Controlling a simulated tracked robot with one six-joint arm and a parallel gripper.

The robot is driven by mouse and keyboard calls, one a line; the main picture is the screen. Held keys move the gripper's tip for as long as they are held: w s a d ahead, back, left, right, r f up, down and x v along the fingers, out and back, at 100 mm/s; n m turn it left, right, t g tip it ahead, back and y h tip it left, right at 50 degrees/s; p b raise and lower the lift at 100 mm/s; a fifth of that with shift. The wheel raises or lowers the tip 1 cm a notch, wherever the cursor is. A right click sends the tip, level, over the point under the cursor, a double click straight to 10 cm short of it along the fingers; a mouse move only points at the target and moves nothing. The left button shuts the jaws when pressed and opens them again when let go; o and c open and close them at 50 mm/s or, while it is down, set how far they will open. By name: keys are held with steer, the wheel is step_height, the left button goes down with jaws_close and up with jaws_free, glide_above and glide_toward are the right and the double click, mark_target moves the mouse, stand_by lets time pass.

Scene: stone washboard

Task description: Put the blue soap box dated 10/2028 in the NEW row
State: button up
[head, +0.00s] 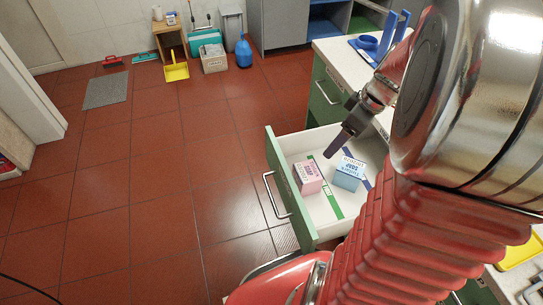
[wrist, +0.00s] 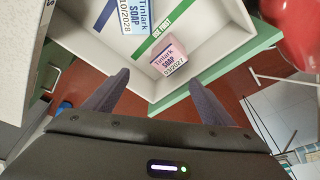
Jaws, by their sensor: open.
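The blue soap box (head: 348,173) stands in the open drawer, and its label reads 10/2028 in the wrist view (wrist: 122,15), where the top edge cuts it off. It is between a green strip (head: 333,201) and a blue strip (wrist: 105,30). The green strip reads "USE FIRST" in the wrist view (wrist: 157,38); no wording is legible on the blue one. A pink soap box (head: 307,176), with a date that looks like 03/2027, stands on the other side of the green strip. My gripper (wrist: 158,79) is open and empty, above the drawer and apart from both boxes.
The white drawer has a green front (head: 285,190) and raised walls. A counter (head: 345,62) with a blue rack (head: 378,42) stands behind it. Bare drawer floor shows near the front right of the boxes. Red tiled floor lies open at left.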

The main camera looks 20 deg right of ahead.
steer(key=s+a+r+m+t, duration=0.1)
steer(key=s+a+r+m, duration=0.1)
steer(key=a, duration=0.5)
steer(key=s+a+r+m+t+h, duration=0.1)
steer(key=s+a+r+m, duration=0.1)
steer(key=a+r, duration=0.3)
steer(key=s+a+r+m, duration=0.2)
steer(key=a+r, duration=0.1)
steer(key=a, duration=0.8)
steer(key=shift+s+a+r+t+h, duration=0.15)
steer(key=shift+s+r+t+h, duration=0.15)
steer(key=shift+r+t+h, duration=0.1)
steer(key=shift+c, duration=0.7)
